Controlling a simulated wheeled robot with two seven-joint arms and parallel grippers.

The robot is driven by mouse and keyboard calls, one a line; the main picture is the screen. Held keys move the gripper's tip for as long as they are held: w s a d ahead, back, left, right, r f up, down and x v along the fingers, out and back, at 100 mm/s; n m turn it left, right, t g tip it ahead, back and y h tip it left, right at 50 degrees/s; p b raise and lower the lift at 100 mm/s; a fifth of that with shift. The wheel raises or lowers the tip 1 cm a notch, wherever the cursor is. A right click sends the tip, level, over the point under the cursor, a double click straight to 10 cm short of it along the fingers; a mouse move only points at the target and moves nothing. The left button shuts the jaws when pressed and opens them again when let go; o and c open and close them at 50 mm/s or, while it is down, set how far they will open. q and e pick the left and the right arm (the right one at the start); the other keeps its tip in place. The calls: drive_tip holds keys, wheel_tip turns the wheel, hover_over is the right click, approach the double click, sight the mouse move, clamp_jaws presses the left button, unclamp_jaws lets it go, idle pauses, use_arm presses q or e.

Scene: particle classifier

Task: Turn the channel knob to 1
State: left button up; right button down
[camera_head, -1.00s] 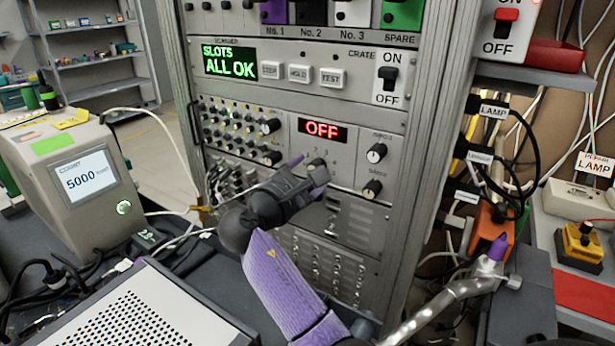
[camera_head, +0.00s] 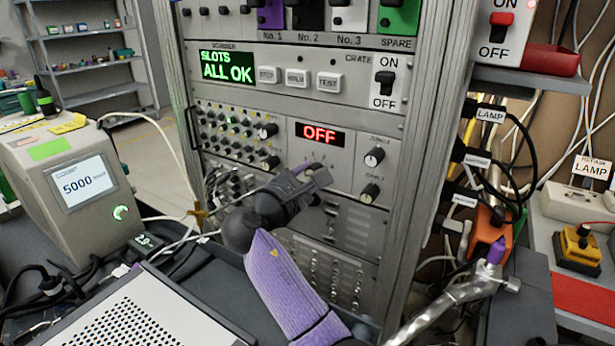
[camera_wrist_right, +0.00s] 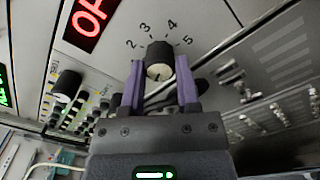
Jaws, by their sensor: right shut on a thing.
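The channel knob (camera_wrist_right: 160,58) is black with a pale cap in the right wrist view. The numbers 2, 3, 4 and 5 show around it on a grey panel; the 1 is not visible and I cannot read its pointer. My right gripper (camera_wrist_right: 160,84) is shut on the knob, with a purple finger on each side. In the head view this gripper (camera_head: 312,176) covers the knob, below a red display (camera_head: 320,134) reading OFF. My left gripper is not in view.
Two other black knobs (camera_head: 374,156) sit right of the display. A panel of small knobs (camera_head: 232,133) and cables is on the left. Above is a crate switch (camera_head: 385,83). A grey box (camera_head: 80,180) showing 5000 stands left. A metal rod with a purple tip (camera_head: 496,250) is at right.

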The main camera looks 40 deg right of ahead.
drive_tip(key=m, duration=0.8)
drive_tip(key=shift+b, duration=0.35)
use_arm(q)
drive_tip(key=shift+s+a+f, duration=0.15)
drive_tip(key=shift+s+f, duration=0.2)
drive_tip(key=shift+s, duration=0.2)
use_arm(e)
drive_tip(key=shift+m, duration=0.4)
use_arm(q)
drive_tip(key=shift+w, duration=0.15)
use_arm(e)
drive_tip(key=shift+c, duration=1.9)
unclamp_jaws()
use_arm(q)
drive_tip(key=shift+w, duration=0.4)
use_arm(e)
drive_tip(key=shift+o, duration=0.2)
